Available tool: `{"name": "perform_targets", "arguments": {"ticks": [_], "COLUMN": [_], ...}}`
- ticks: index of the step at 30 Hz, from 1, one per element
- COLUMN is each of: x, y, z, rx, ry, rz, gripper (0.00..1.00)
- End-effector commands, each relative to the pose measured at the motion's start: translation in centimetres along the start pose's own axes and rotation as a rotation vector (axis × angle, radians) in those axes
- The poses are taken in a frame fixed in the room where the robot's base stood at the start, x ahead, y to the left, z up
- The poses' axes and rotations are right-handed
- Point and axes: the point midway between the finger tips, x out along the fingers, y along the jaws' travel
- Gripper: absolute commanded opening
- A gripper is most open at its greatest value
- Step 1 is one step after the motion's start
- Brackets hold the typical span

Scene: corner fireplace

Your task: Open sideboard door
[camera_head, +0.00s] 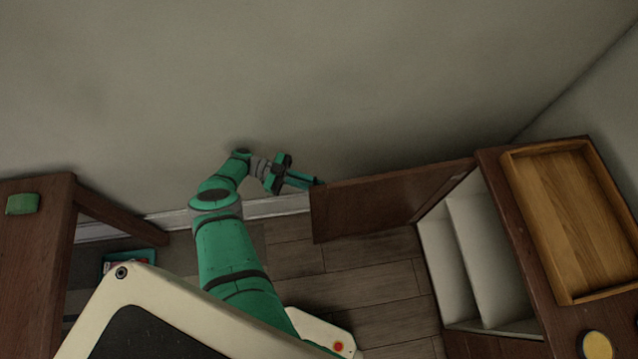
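The sideboard (562,321) is a dark brown wooden cabinet at the right of the head view. Its door (365,205) stands swung wide open, reaching left toward the wall. The pale interior (465,250) with a divider or shelf shows and looks empty. My gripper (302,182), on the green arm, is at the door's free left end, near its top edge. The fingers point right toward that edge. I cannot tell whether they touch the door, and the gap between them is too small to make out.
A wooden tray (512,182) and a round yellow-topped item (597,345) are on the sideboard. A brown table (35,250) with a green object (22,204) stands at the left. The wall (300,80) is close behind my arm. Plank floor (365,280) is clear below the door.

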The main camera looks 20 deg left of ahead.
Motion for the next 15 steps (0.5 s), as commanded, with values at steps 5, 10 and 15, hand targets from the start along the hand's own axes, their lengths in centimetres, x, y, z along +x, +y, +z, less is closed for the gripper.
{"name": "perform_targets", "arguments": {"ticks": [5,10,15], "x": [0.19,-0.18,-0.44], "y": [-0.01,0.12,0.21], "z": [0.11,0.14,0.13], "rx": [0.0,0.0,0.0], "ry": [0.001,0.003,0.003], "rz": [0.001,-0.009,-0.013], "gripper": [0.0,0.0,0.28]}}
